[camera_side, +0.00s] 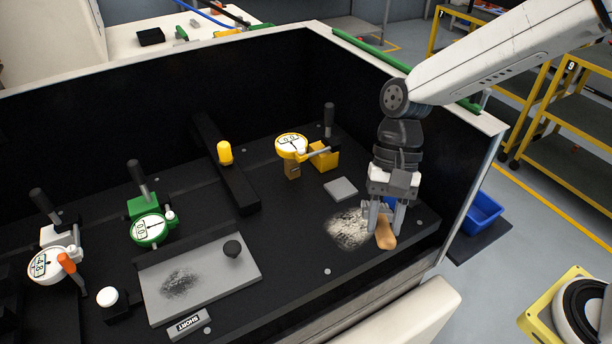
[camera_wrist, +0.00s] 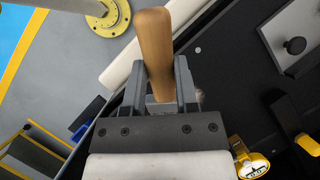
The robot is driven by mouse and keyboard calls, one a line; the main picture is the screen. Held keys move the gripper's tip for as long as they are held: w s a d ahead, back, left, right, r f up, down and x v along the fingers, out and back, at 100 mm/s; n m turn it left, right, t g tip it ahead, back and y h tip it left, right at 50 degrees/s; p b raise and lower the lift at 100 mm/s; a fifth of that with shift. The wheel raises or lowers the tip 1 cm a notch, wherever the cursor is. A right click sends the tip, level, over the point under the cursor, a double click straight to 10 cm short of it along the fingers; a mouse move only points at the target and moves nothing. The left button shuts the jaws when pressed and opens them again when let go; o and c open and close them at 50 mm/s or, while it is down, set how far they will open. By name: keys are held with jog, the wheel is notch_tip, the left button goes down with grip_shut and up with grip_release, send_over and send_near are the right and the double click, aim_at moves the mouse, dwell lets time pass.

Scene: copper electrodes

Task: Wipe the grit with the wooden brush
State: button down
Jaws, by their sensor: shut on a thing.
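My gripper (camera_side: 385,216) is shut on the wooden brush (camera_side: 386,236), low over the right end of the black bench. In the wrist view the brush's tan handle (camera_wrist: 154,40) stands between the two grey fingers (camera_wrist: 160,88). Its bristles are hidden. A pale patch of grit (camera_side: 347,229) lies on the bench just left of the gripper and brush. I cannot tell whether the brush touches it. A dark speckled patch (camera_side: 179,283) lies on a grey plate (camera_side: 216,289) with a black knob, further left.
A small grey block (camera_side: 341,189) lies behind the pale grit. A yellow dial gauge (camera_side: 292,147) stands behind that, and a green gauge (camera_side: 149,227) and white gauge (camera_side: 48,268) stand left. A dark bar (camera_side: 224,165) crosses the bench. A blue bin (camera_side: 482,213) is outside, right.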

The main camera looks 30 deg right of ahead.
jog(key=w+d+r+m+y, duration=0.5)
jog(key=w+d+m+y, duration=0.1)
jog(key=w, duration=0.5)
jog(key=shift+d+r+t+y, duration=0.25)
jog(key=shift+d+t+y, duration=0.2)
jog(key=shift+d, duration=0.35)
jog(key=shift+f, duration=0.15)
jog(key=shift+f, duration=2.35)
